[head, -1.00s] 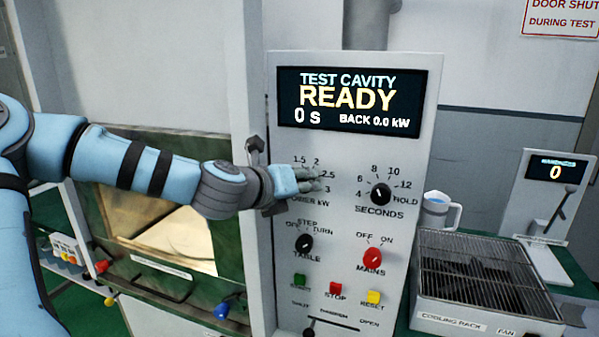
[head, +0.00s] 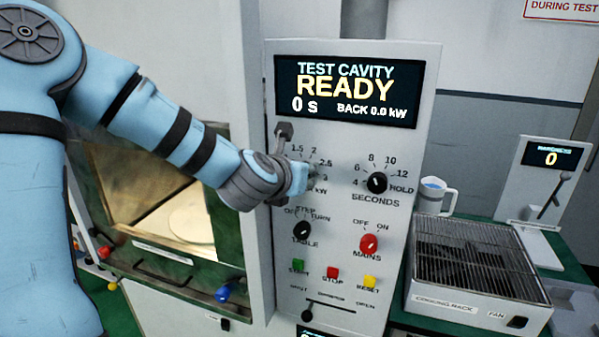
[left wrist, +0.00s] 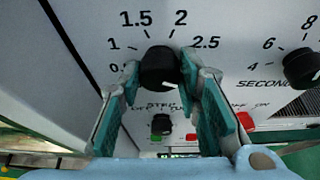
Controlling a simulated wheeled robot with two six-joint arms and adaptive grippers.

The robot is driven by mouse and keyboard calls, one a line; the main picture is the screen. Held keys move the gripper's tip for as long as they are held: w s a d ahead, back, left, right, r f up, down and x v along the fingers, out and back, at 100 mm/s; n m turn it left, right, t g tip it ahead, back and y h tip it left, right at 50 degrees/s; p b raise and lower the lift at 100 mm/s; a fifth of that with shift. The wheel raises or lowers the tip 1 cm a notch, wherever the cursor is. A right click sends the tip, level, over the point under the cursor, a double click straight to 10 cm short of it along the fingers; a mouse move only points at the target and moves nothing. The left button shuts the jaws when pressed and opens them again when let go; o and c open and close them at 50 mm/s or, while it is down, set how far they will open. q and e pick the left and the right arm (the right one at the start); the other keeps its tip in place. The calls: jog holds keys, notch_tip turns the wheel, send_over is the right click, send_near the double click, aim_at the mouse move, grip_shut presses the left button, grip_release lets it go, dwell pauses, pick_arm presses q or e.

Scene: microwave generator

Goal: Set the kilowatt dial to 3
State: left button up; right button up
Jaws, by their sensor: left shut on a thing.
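The kilowatt dial shows as a black knob (left wrist: 160,68) in the left wrist view, below the printed 1.5 and 2. My left gripper (left wrist: 163,75) has one finger on each side of the knob and is shut on it. In the head view my left gripper (head: 312,174) is at the dial on the upper left of the control panel (head: 340,143) and covers the knob. I cannot tell which number the dial's pointer faces. The display (head: 346,91) reads READY, 0 S, BACK 0.0 kW.
The seconds dial (head: 377,182) is right of the gripper. The table dial (head: 302,230) and red mains dial (head: 369,243) are below, above several coloured buttons. A dark latch handle (head: 284,131) sticks out just above my wrist. A cooling rack (head: 470,268) stands at right.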

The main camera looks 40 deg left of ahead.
pick_arm(q)
jog(key=o, duration=1.1)
jog(key=shift+o, duration=0.2)
jog(key=v, duration=0.7)
jog(key=shift+s, duration=0.3)
jog(key=shift+w, duration=0.2)
